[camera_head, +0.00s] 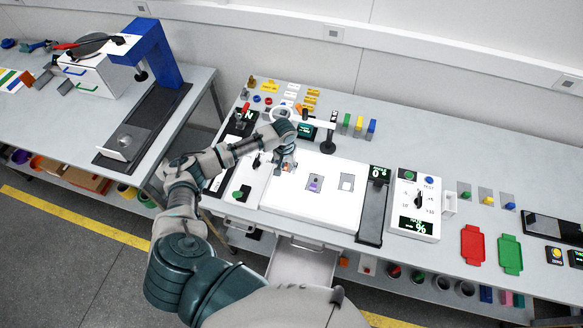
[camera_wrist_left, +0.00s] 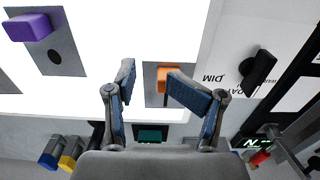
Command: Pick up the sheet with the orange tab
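The sheet with the orange tab is a small grey plate (camera_wrist_left: 153,96) on the bright white light panel (camera_head: 295,211). In the left wrist view its orange tab (camera_wrist_left: 166,74) stands up between my fingers, partly hidden by the right-hand finger. My left gripper (camera_wrist_left: 151,72) is open around the tab area, with gaps visible; I cannot tell its exact height. In the head view my left gripper (camera_head: 287,166) is over the panel's upper left part and hides most of this sheet. My right gripper is not in view.
A sheet with a purple tab (camera_head: 314,184) and a sheet with a pale window (camera_head: 347,182) lie on the panel to the right. A ring-shaped lamp or magnifier (camera_head: 286,113) stands behind my gripper. A dial box (camera_head: 416,203) and red tray (camera_head: 472,245) are further right.

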